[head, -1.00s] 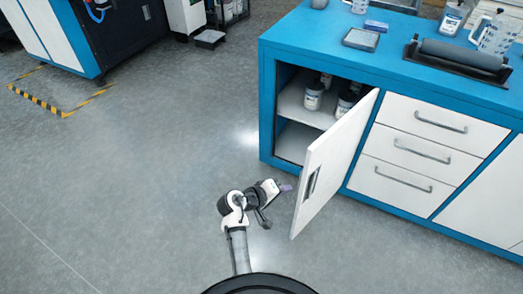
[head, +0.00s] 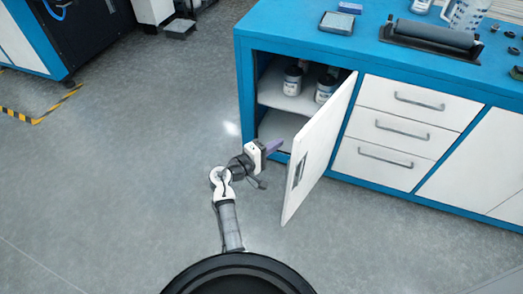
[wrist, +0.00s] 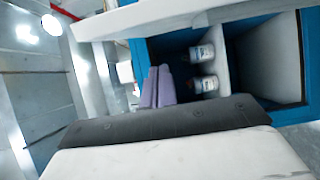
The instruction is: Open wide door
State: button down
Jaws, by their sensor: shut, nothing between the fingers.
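The white cabinet door (head: 319,150) stands partly open, swung out from the left bay of the blue workbench. Its grey handle (head: 299,170) is on the outer face, near the free edge. My gripper (head: 275,146) is shut and empty, with purple fingers. In the head view it is left of the door, on its inner side, in front of the cabinet opening. The fingers show in the wrist view (wrist: 158,86) pointing at the opening, with the door (wrist: 150,18) along the top. I cannot tell whether the fingers touch the door.
Inside the cabinet, several white bottles (head: 293,80) stand on a shelf (head: 270,92). White drawers (head: 405,100) are right of the door. The bench top (head: 290,30) holds a dark roller (head: 433,35) and a small tray (head: 337,23).

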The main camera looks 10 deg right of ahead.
jog(key=shift+s+d+p, duration=0.3)
jog(key=shift+s+d, duration=0.3)
jog(key=shift+s, duration=0.2)
jog(key=shift+s+d+p, duration=0.25)
jog(key=shift+s+d, duration=0.35)
jog(key=shift+s, duration=0.2)
